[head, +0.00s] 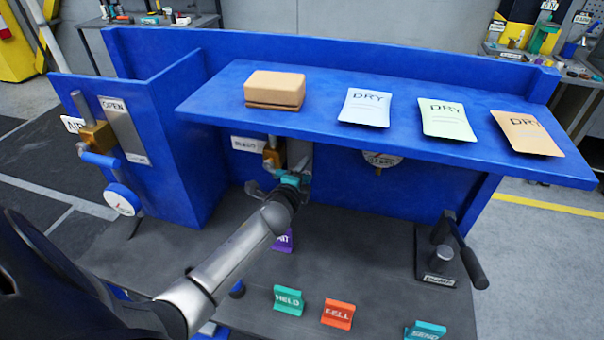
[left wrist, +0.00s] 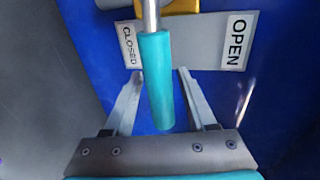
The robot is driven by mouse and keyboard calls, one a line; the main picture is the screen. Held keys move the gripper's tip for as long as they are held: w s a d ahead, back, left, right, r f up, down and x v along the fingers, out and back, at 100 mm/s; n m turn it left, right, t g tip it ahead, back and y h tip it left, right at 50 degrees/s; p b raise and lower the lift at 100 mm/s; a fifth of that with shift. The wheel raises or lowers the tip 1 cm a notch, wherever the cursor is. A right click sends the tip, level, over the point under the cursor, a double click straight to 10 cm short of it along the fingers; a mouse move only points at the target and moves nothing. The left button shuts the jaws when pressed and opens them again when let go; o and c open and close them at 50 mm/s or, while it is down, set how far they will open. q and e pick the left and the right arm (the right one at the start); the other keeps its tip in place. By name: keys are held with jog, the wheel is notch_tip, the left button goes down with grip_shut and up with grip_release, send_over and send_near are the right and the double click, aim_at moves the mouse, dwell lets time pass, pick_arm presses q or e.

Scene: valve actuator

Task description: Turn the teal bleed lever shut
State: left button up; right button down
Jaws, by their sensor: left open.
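The teal bleed lever (left wrist: 157,82) shows in the left wrist view as a teal sleeve on a metal rod below a brass valve body (left wrist: 182,7). It points almost straight down the picture. It is nearer the CLOSED label (left wrist: 129,47) than the OPEN label (left wrist: 236,42). My left gripper (left wrist: 159,74) is open, with one finger on each side of the sleeve. A gap shows on each side. In the head view my left gripper (head: 289,184) is under the blue shelf, below the brass valve (head: 272,153), and largely hides the lever. My right gripper is not in view.
The blue shelf (head: 222,103) overhangs the gripper and bears a tan block (head: 275,88) and several DRY packets. A blue-handled valve (head: 98,140) is at the left, a black lever (head: 462,250) at the right. Small signs, such as HELD (head: 288,300), stand in front.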

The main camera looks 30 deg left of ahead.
pick_arm(q)
jog(key=p+v, duration=0.1)
jog(key=v, duration=1.4)
jog(key=shift+s, duration=0.2)
